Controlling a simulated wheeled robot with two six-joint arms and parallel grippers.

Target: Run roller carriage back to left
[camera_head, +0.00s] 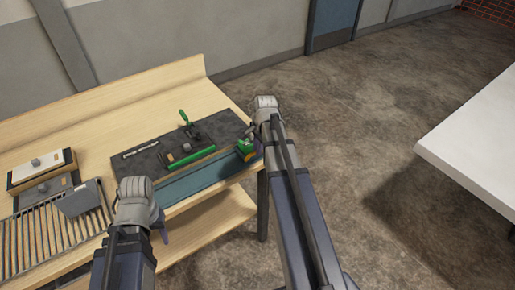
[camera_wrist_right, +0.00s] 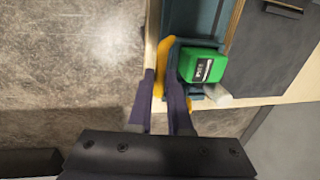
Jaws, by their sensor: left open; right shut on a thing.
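The roller carriage, with a green block (camera_head: 245,149) and yellow parts, is at the right end of a long blue-grey bed (camera_head: 190,181) along the table's front edge. In the right wrist view, the carriage's green block (camera_wrist_right: 202,66) sits beside a yellow handle (camera_wrist_right: 166,62). My right gripper (camera_wrist_right: 160,92) is shut on this yellow handle, its purple fingers at either side. In the head view, my right arm hides most of that grip. My left gripper (camera_head: 162,230) is open and empty near the bed's left end, partly hidden by its wrist.
A dark mat (camera_head: 124,167) behind the bed holds a green bar (camera_head: 193,160), a green-handled tool (camera_head: 185,118) and small blocks. A slatted rack (camera_head: 35,235) and a grey tray (camera_head: 80,199) are at left. A white table (camera_head: 475,130) stands far right across open floor.

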